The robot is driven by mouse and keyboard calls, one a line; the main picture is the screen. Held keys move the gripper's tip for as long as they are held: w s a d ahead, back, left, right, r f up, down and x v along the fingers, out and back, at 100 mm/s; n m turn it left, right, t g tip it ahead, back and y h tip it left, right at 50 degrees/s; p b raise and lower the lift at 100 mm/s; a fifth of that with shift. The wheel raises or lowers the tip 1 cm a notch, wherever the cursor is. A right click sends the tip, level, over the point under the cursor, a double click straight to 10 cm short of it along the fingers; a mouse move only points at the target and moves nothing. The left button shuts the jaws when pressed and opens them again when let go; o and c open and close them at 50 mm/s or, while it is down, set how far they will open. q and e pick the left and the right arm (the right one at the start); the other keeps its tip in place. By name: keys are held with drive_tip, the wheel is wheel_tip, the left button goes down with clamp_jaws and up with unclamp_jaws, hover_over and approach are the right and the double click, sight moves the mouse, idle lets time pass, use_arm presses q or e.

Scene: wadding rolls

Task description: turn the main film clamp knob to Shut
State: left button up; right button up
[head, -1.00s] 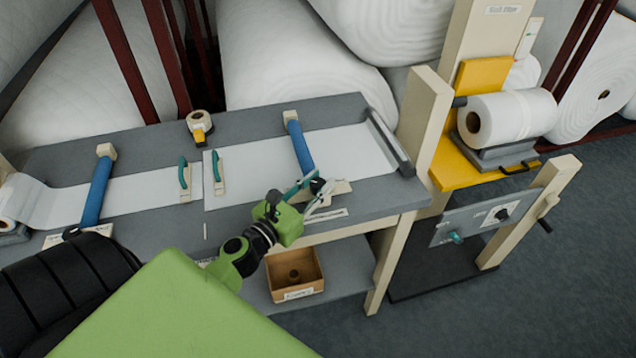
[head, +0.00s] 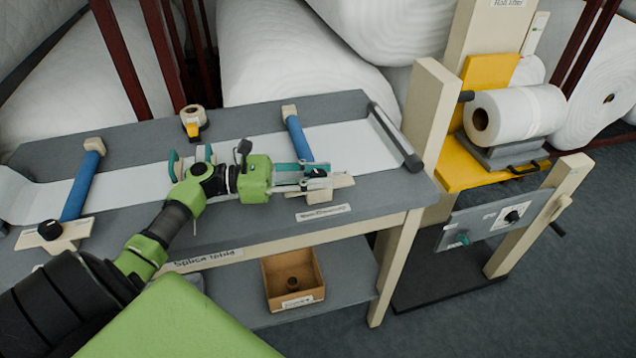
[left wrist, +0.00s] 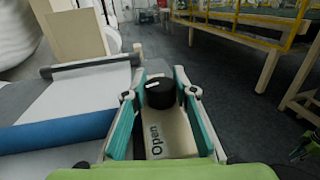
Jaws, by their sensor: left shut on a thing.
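The main film clamp is a blue bar (head: 299,140) across the white film, with a beige plate (head: 342,184) at its near end. Its round black knob (left wrist: 160,93) shows in the left wrist view, with a short white mark on top. The word Open (left wrist: 155,140) is printed on the plate on the near side of the knob. My left gripper (head: 318,180) lies low over the plate, its teal fingers on either side of the knob and shut on it. In the head view the fingers largely hide the knob.
A second blue clamp (head: 82,187) with a black knob stands at the table's left. A tape dispenser (head: 192,122) is at the back edge. A dark roller (head: 397,138) and a beige post (head: 431,115) stand right of the clamp. An open box (head: 292,279) sits below.

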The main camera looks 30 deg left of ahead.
sight(319, 174)
use_arm(q)
drive_tip(key=shift+m+g+h+b, duration=0.4)
drive_tip(key=shift+m+g+b, duration=0.1)
drive_tip(key=shift+m+g, duration=0.1)
drive_tip(key=o, duration=1.1)
drive_tip(key=shift+o, duration=0.2)
wheel_tip(319, 174, up, 10)
drive_tip(key=shift+w, duration=0.1)
